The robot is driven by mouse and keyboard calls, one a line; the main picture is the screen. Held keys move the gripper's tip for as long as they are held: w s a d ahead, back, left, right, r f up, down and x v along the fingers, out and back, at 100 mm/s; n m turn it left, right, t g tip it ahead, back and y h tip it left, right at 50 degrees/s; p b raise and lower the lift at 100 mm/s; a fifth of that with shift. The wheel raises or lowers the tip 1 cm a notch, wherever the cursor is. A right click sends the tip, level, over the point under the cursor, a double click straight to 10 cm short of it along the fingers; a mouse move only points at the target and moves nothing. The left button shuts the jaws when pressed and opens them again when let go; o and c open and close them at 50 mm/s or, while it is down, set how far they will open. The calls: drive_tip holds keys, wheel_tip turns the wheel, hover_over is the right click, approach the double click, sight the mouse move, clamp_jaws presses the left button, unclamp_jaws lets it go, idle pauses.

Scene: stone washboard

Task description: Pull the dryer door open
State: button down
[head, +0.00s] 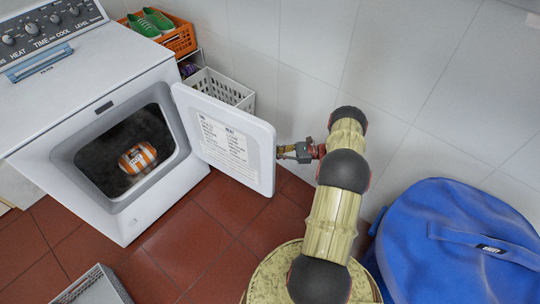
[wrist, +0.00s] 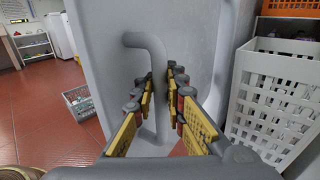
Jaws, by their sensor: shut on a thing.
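The white dryer (head: 95,110) stands at the left with its front opening uncovered. Its door (head: 225,138) is swung well out from the opening, towards the right, and its inner face with printed text shows. An orange striped bundle (head: 137,158) lies inside the drum. My gripper (head: 283,151) is at the door's free edge, its fingertips partly hidden behind the door. In the wrist view, the grey bar handle (wrist: 146,42) on the door's outer face (wrist: 105,60) runs down between my yellow-padded fingers (wrist: 160,85), which are shut on it.
A white basket (head: 218,90) stands behind the door by the wall. An orange crate with green shoes (head: 175,36) is above it. A grey basket (head: 95,288) sits on the floor at front left. A large blue bag (head: 465,240) is at the right.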

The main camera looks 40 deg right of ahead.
drive_tip(key=shift+s+f, duration=0.1)
drive_tip(key=c, duration=1.8)
unclamp_jaws()
drive_tip(key=shift+c, duration=0.2)
drive_tip(key=v, duration=1.2)
